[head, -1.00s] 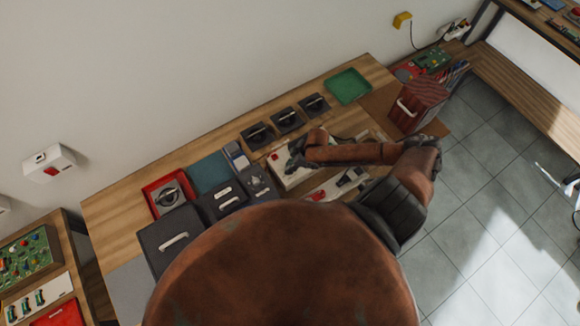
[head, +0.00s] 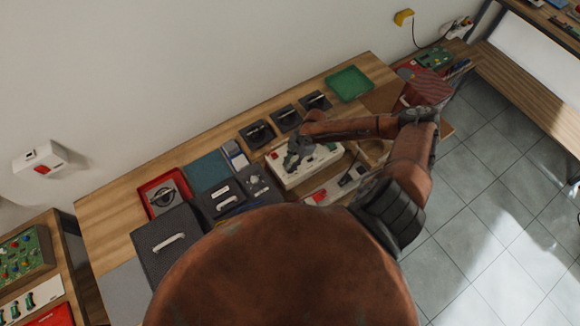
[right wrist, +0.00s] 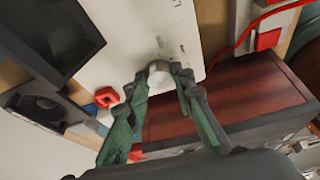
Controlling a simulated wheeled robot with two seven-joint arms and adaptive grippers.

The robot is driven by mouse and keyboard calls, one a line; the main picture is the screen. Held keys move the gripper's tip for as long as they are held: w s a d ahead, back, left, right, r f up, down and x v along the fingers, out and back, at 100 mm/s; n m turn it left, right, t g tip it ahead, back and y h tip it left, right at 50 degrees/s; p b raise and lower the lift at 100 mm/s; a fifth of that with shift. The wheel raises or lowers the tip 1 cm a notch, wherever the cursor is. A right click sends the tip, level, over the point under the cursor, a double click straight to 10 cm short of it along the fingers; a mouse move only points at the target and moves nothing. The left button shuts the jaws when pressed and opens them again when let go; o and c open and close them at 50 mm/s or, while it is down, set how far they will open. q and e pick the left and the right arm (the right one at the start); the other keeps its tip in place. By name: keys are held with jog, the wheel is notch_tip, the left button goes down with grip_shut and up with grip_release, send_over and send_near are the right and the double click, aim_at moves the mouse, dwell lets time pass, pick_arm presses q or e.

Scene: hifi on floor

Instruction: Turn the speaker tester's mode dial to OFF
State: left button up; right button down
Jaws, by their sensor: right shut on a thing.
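The speaker tester (head: 322,158) is a pale, flat box on the wooden bench, with a red part near its left end. Its off-white face (right wrist: 120,62) fills the upper middle of the right wrist view. A round silver dial (right wrist: 158,75) stands out from that face. My right gripper (right wrist: 160,78) has its two green fingers closed on either side of the dial, gripping it. In the head view my right gripper (head: 297,152) is over the tester's left part and hides the dial. The dial's markings cannot be read. My left gripper is not in view.
Black speaker units (head: 257,134) stand in a row behind the tester. Dark boxes with handles (head: 168,241) and a red tray (head: 149,184) are to the left. A green tray (head: 349,84) lies at the back. A reddish box (head: 428,86) is at the right.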

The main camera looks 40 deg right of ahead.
jog(key=shift+n+g+b, duration=0.4)
jog(key=shift+n+b, duration=0.15)
jog(key=shift+n, duration=0.45)
jog(key=c, duration=1.7)
grip_release()
jog(key=shift+o, duration=0.2)
jog(key=v, duration=1.2)
